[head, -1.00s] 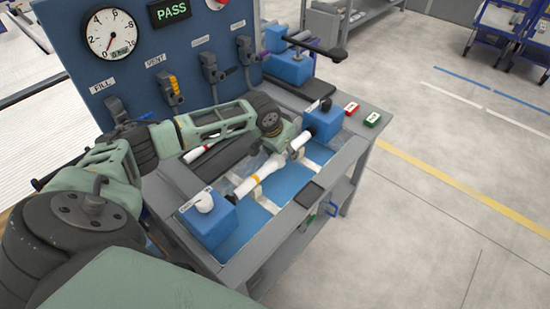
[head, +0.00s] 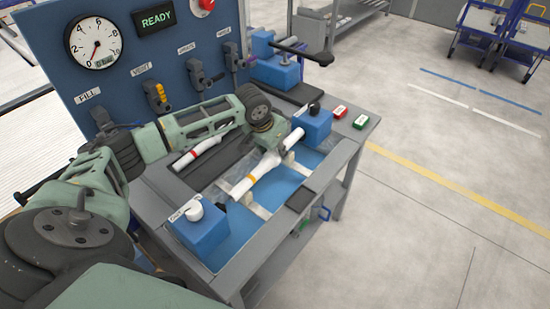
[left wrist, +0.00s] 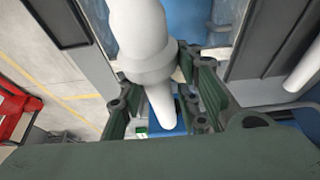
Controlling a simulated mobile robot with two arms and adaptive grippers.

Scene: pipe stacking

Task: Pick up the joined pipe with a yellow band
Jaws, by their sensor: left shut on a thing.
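The joined white pipe with a yellow band (head: 262,170) is in the head view, slanting over the blue bed of the bench fixture. It appears raised off its pale supports, its lower end clear of the near blue block (head: 200,236) and its upper end in front of the far blue block (head: 313,124). My left gripper (head: 272,150) is shut around its middle; its fingertips are partly hidden in the head view. In the left wrist view the pipe (left wrist: 142,38) passes between the fingers of my left gripper (left wrist: 163,98). My right gripper is not in view.
Another white pipe with a red band (head: 197,153) lies beside the fixture, under my left arm. A blue panel (head: 190,55) with a gauge, valves and a READY display stands behind. Red (head: 339,112) and green (head: 361,121) buttons sit at the bench corner. Open floor lies right.

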